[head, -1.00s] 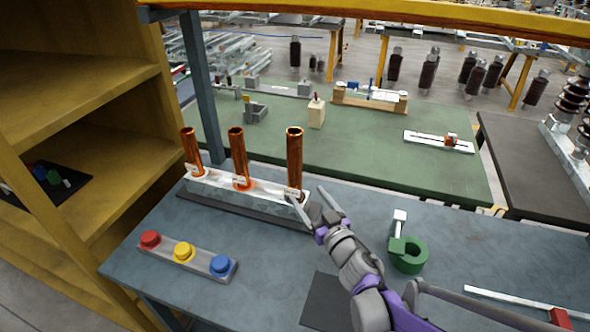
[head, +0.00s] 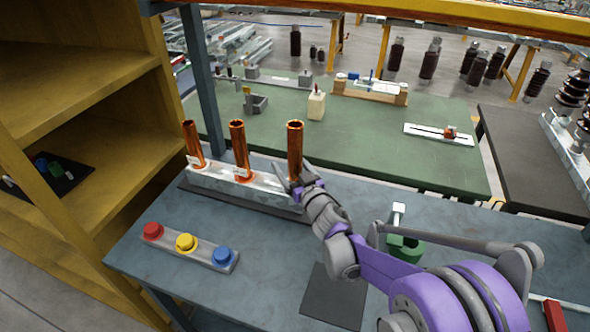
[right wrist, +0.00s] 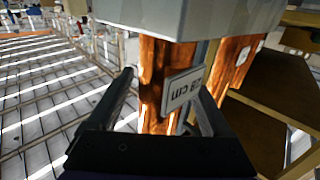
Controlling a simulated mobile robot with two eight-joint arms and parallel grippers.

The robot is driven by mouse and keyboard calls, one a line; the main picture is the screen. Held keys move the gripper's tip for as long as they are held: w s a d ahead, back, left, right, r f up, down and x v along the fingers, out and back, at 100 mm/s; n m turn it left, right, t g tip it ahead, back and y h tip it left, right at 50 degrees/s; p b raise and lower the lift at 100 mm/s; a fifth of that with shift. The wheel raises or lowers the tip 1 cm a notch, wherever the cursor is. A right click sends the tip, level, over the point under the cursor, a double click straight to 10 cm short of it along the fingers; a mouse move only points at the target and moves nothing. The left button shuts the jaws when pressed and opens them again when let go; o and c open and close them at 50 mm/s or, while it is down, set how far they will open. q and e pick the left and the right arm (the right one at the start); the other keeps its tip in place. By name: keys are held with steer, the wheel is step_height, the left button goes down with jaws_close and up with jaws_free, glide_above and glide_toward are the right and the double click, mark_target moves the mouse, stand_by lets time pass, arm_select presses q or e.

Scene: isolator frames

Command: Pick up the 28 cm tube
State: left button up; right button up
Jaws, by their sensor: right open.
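The 28 cm tube (head: 295,139) is the rightmost of three upright copper tubes in a pale block (head: 235,187) on the blue-grey table. Its label (right wrist: 184,90) reads "28 cm", upside down in the right wrist view. My right gripper (head: 288,180) is low at this tube, just above the block. In the right wrist view, its open fingers stand on either side of the tube (right wrist: 155,75); I cannot tell if they touch it. The fingers partly cover the tube's lower end in the head view. My left gripper is not in view.
The middle tube (head: 239,145) and left tube (head: 192,140) stand in the same block. A strip with red, yellow and blue buttons (head: 187,243) lies in front. A green ring-shaped part (head: 405,250) is partly behind my arm. A yellow shelf (head: 80,120) stands left.

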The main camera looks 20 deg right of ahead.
jaws_close()
stand_by(0.4)
stand_by(1.0)
